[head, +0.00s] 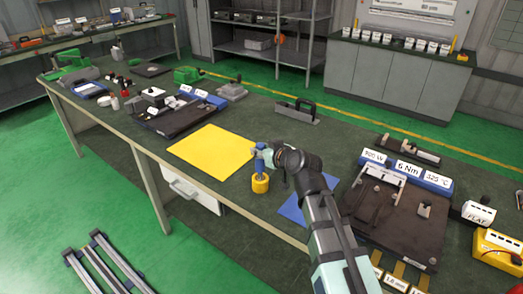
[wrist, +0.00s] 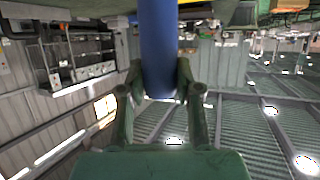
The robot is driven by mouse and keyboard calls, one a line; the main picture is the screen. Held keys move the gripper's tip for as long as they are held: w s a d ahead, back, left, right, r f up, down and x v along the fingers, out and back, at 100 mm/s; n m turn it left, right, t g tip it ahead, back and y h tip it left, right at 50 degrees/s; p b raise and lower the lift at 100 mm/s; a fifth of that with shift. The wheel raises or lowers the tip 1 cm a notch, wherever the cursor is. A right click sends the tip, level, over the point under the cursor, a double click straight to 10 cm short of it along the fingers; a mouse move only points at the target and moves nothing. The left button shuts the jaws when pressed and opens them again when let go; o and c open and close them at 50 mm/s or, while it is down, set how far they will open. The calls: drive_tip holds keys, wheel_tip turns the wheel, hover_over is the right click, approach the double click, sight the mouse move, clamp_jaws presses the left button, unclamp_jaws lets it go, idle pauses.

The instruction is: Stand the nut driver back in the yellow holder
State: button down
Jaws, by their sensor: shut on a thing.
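The nut driver has a blue handle (head: 259,165) and stands upright in the head view. My gripper (head: 262,155) reaches it from the right and is shut on the handle. The round yellow holder (head: 260,184) is directly below the handle, near the front edge of the bench. The driver's lower end is hidden, so I cannot tell how deep it sits in the holder. In the wrist view the blue handle (wrist: 158,45) runs upright between the two fingers of my gripper (wrist: 158,82). The holder is not clear there.
A yellow mat (head: 212,150) lies left of the holder and a blue mat (head: 293,210) lies right of it. A dark fixture plate (head: 400,222) with labelled blocks is farther right. A grey tool tray with a handle (head: 297,112) stands behind.

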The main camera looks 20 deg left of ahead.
drive_tip(key=shift+f+b, duration=1.25)
drive_tip(key=shift+f, duration=0.1)
drive_tip(key=c, duration=0.7)
unclamp_jaws()
drive_tip(key=v, duration=1.2)
